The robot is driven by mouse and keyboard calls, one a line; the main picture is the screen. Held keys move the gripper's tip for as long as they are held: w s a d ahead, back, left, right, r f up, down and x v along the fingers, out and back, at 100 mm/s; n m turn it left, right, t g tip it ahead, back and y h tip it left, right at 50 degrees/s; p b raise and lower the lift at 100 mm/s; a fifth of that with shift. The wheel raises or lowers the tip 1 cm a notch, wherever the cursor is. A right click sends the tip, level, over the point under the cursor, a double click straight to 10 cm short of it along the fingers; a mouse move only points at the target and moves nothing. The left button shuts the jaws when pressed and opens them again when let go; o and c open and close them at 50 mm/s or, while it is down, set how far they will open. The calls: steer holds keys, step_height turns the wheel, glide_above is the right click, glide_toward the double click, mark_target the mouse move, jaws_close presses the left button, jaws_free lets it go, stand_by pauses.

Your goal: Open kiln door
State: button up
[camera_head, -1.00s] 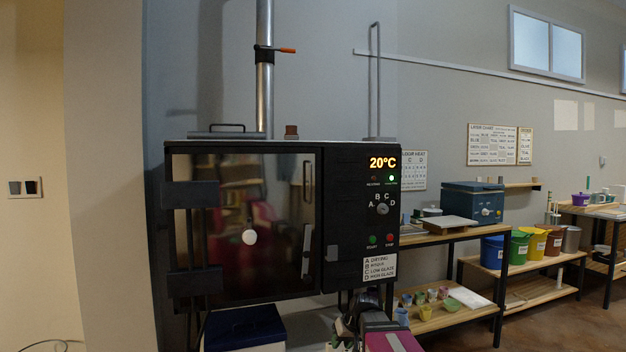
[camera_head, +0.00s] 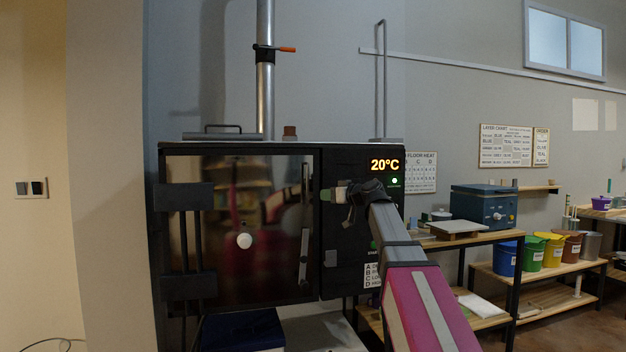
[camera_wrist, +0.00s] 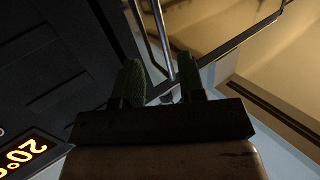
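The black kiln (camera_head: 338,270) stands ahead, with its dark reflective door (camera_head: 240,270) shut in the frame. An upright metal handle bar (camera_head: 305,190) runs near the door's right edge. My gripper (camera_head: 328,195) is raised in front of the control panel, just right of the handle, its green-tipped fingers pointing left toward it. In the wrist view the two green fingers (camera_wrist: 161,82) are apart, with nothing held between them. Shiny bars, seemingly the handle (camera_wrist: 162,35) and its reflection, show beyond the fingertips. I cannot tell the exact gap to the handle.
Hinge blocks (camera_head: 185,197) are on the door's left side. A wall (camera_head: 100,200) stands left of the kiln. A dark blue lidded box (camera_head: 243,330) sits below the door. Shelves with coloured buckets (camera_head: 532,252) stand at the right. The 20°C display (camera_head: 385,165) is lit.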

step_height(320, 180, up, 5)
steer(key=y, duration=0.1)
steer(key=shift+n, duration=0.4)
steer(key=x, duration=1)
steer(key=shift+w+a+r, duration=0.1)
steer(key=shift+w+r, duration=0.2)
steer(key=shift+w, duration=0.05)
jaws_close()
steer(key=shift+s, duration=0.1)
